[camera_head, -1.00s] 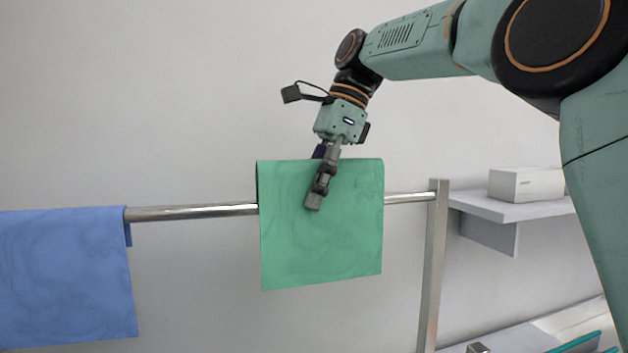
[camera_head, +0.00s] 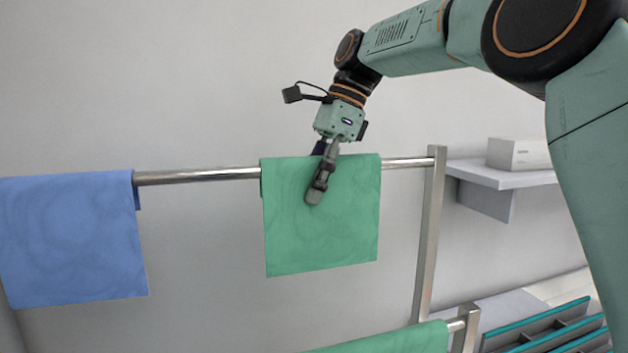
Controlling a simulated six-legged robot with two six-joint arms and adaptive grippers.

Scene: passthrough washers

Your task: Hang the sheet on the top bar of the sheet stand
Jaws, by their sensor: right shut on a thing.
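A green sheet (camera_head: 340,230) hangs folded in front of the top bar (camera_head: 205,176) of the metal stand, with its fold slightly above the bar's line. A narrow strip of its back layer shows at its left edge. Whether the fold rests on the bar cannot be told. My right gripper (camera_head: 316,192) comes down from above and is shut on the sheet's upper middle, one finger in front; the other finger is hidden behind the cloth. My left gripper is not in view.
A blue sheet (camera_head: 70,240) hangs over the top bar at left. Another green sheet (camera_head: 400,341) lies over a lower bar at the bottom. The stand's post (camera_head: 428,240) is right of the held sheet. A wall shelf (camera_head: 500,177) carries a white box (camera_head: 517,154).

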